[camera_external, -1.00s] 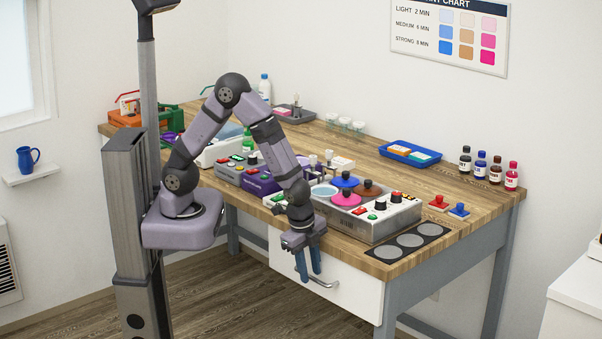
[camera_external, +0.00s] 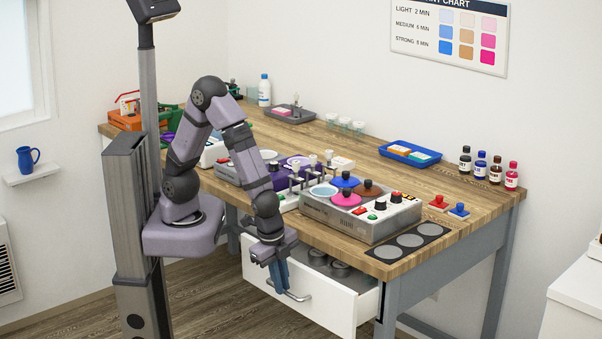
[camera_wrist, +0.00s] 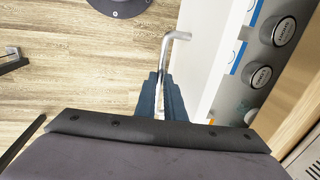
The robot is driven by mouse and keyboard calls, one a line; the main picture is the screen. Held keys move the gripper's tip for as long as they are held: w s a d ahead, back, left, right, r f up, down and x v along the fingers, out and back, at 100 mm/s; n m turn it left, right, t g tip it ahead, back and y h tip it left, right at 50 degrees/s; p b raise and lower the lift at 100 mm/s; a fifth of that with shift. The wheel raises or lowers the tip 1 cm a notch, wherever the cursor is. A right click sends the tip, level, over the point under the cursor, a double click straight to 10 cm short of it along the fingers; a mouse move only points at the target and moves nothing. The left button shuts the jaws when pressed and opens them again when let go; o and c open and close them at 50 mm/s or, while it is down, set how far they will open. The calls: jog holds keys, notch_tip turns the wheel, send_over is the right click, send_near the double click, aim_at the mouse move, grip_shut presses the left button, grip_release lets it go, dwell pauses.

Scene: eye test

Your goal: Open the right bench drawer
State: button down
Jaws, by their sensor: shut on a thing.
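The right bench drawer (camera_external: 322,300) has a white front and stands partly pulled out from under the bench top. Its silver bar handle (camera_external: 299,297) sits on the front face. My gripper (camera_external: 281,276) points down at the drawer front with its blue fingers shut on the handle. In the wrist view the fingers (camera_wrist: 160,98) close around the handle bar (camera_wrist: 170,45), whose bent end shows beyond them. Inside the open drawer are dark round-topped items (camera_external: 340,269); in the wrist view they are grey round lids with lettering (camera_wrist: 284,31).
On the bench top (camera_external: 440,225) above the drawer stands a grey unit with coloured lids and knobs (camera_external: 370,212). A black mat with three grey discs (camera_external: 410,240) lies at the right corner. A blue tray (camera_external: 411,153) stands behind. The floor (camera_external: 225,300) before the drawer is clear.

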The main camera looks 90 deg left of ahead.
jog(key=shift+s+d, duration=1)
jog(key=shift+d, duration=0.1)
jog(key=c, duration=1.8)
grip_release()
jog(key=shift+c, duration=0.2)
notch_tip(320, 180, up, 7)
jog(key=shift+s+d+r, duration=0.15)
jog(key=shift+s+d, duration=0.3)
jog(key=shift+p, duration=0.3)
